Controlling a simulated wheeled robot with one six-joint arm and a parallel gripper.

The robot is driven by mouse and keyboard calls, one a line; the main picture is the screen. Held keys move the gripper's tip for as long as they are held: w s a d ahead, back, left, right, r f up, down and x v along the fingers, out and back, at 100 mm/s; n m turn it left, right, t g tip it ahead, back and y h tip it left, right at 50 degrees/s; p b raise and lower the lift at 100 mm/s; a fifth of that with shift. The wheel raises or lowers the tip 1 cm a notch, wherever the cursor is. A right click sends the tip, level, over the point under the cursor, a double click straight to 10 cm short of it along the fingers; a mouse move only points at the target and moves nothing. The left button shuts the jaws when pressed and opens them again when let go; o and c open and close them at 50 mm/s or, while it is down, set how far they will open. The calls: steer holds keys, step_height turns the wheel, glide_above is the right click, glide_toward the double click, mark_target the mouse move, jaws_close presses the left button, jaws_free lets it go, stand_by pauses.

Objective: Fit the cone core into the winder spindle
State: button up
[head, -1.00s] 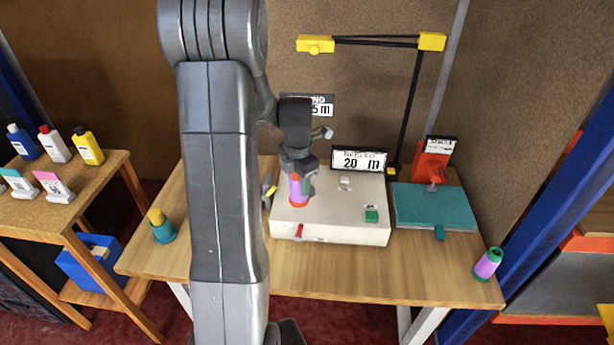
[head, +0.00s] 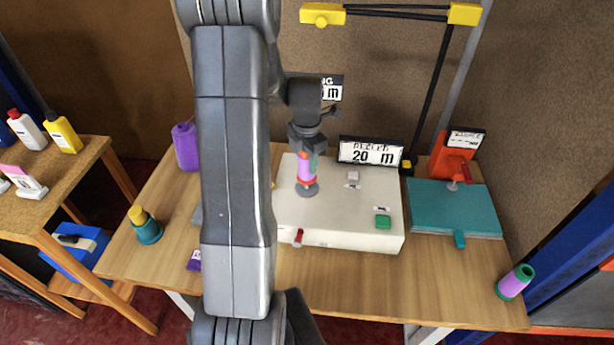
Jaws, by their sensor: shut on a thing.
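My gripper (head: 308,148) is shut on the cone core (head: 305,168), a purple piece with orange ends. It holds the core upright over the cream winder box (head: 340,210) on the table. A round grey spindle base (head: 307,189) sits on the box directly below the core. The core's lower end is at or just above this base. Whether it touches or is around a spindle pin I cannot tell, as no pin shows. The far side of the core is hidden.
A display reading 20 m (head: 370,151) stands behind the box, with a green button (head: 383,222) and red lever (head: 298,238) on it. A teal pad (head: 455,210) lies right. Other cones stand at the left (head: 146,226) and right (head: 515,282). A purple spool (head: 186,147) stands behind.

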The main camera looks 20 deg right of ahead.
mark_target(307, 171)
steer(key=shift+f+b, duration=1.05)
steer(key=shift+f, duration=0.85)
steer(key=shift+f, duration=0.1)
steer(key=shift+f, duration=0.15)
steer(key=o, duration=1)
step_height(307, 171, up, 12)
steer(key=shift+r+b, duration=0.25)
steer(key=shift+b, duration=0.2)
steer(key=shift+f, duration=0.1)
